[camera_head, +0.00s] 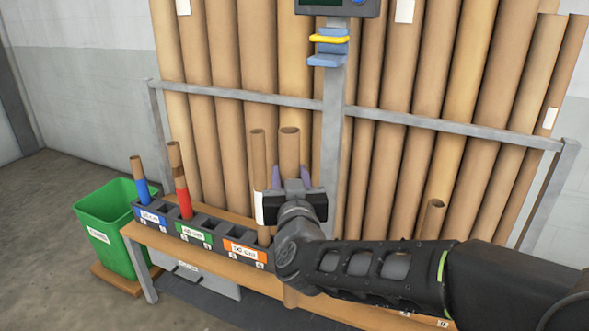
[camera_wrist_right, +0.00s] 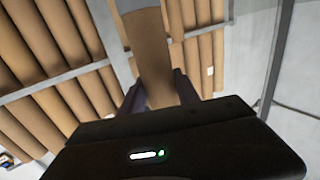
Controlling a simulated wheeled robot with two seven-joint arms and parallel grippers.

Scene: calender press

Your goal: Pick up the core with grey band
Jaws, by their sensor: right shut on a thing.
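A cardboard core (camera_head: 289,150) stands roughly upright between the fingers of my right gripper (camera_head: 290,176). The gripper is shut on it and hides its middle in the head view; its lower end shows below my wrist. In the right wrist view the core (camera_wrist_right: 155,65) runs up between the dark fingers (camera_wrist_right: 160,92) and carries a grey band (camera_wrist_right: 143,28) near the top of the picture. My left gripper is not in view.
Another core (camera_head: 258,160) with a white label stands close left of the held one. A rack of slots (camera_head: 205,228) holds a blue-banded core (camera_head: 141,183) and a red-banded core (camera_head: 181,185). A green bin (camera_head: 105,235) stands left. Tall tubes lean behind a metal rail (camera_head: 455,128).

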